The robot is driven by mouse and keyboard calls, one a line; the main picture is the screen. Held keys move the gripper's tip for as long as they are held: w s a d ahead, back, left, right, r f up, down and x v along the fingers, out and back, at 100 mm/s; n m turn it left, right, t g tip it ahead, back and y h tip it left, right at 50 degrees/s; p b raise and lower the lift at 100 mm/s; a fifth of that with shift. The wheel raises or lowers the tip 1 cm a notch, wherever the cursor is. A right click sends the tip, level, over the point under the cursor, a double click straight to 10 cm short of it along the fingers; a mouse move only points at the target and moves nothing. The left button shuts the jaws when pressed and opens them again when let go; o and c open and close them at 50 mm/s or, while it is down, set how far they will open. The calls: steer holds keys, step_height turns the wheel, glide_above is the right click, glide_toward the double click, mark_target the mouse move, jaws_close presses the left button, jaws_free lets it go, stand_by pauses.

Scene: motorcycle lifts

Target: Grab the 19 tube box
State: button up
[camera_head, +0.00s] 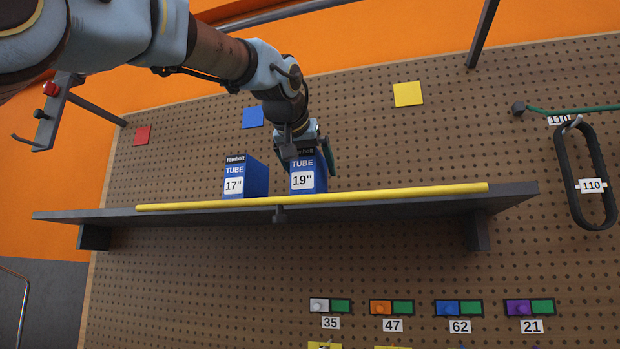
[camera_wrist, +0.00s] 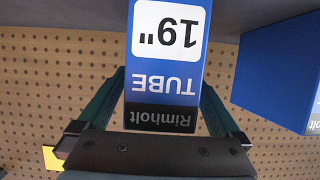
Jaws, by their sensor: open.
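The 19" tube box (camera_head: 307,176) is blue with a white label and stands upright on the grey shelf (camera_head: 398,210), right of the 17" box. My gripper (camera_head: 303,150) is at the top of the 19" box. In the wrist view the 19" box (camera_wrist: 166,85) appears upside down, between the two green fingers of my gripper (camera_wrist: 162,105). The fingers are open, one on each side of it, and a narrow gap shows at least at the left finger. Contact on the right side is hard to tell.
The 17" tube box (camera_head: 246,178) stands close by on the left; it shows at the right in the wrist view (camera_wrist: 277,75). A yellow bar (camera_head: 400,194) runs along the shelf's front edge. Pegboard (camera_head: 440,130) is behind. A black 110 loop (camera_head: 585,175) hangs at right.

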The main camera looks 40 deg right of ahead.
steer(key=shift+r, duration=0.1)
jaws_close()
stand_by(0.6)
